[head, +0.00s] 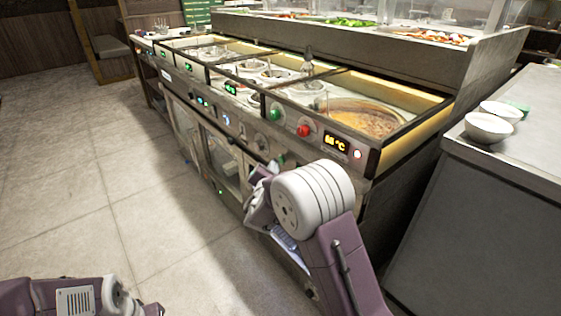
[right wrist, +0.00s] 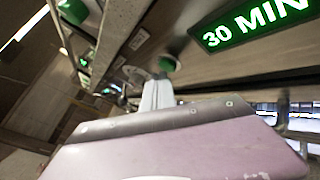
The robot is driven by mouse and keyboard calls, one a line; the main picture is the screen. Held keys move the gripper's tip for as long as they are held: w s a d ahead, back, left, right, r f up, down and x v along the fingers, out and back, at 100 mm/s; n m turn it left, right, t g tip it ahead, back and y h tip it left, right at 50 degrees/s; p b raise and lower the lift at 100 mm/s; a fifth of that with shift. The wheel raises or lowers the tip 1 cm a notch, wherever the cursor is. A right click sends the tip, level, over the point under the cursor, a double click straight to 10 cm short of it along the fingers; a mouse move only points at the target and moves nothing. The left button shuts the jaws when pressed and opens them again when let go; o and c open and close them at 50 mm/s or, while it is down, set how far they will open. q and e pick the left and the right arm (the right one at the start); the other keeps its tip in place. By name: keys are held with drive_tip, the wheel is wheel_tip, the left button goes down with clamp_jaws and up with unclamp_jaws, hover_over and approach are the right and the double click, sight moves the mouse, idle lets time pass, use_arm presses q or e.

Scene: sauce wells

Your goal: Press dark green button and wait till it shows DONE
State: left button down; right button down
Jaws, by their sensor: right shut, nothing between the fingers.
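A dark green button (right wrist: 168,63) sits on the counter's front panel in the right wrist view, beside a green display (right wrist: 257,20) reading 30 MIN. My right gripper (right wrist: 158,93) is shut and empty, its fingertips at the button and overlapping its lower edge. I cannot tell whether they touch or press it. In the head view the right gripper (head: 270,168) is at the front panel, partly hidden by my own wrist, with a green button (head: 281,159) by its tip. The 30 MIN display is not seen there. Only part of my left arm shows at the bottom left.
The sauce counter (head: 365,165) also carries a brighter green knob (head: 275,114), a red knob (head: 304,130) and an orange temperature display (head: 336,143). White bowls (head: 489,127) stand on a side counter at right. The floor at left is clear.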

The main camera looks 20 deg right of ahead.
drive_tip(key=shift+w+d+b, duration=0.15)
drive_tip(key=shift+d+b, duration=0.15)
drive_tip(key=shift+d, duration=0.1)
idle(0.3)
drive_tip(key=shift+a, duration=0.15)
drive_tip(key=shift+s+a, duration=0.35)
drive_tip(key=shift+a, duration=0.35)
drive_tip(key=a, duration=0.1)
drive_tip(key=s+a, duration=0.1)
drive_tip(key=a, duration=0.2)
drive_tip(key=shift+s+a+b, duration=0.35)
idle(0.5)
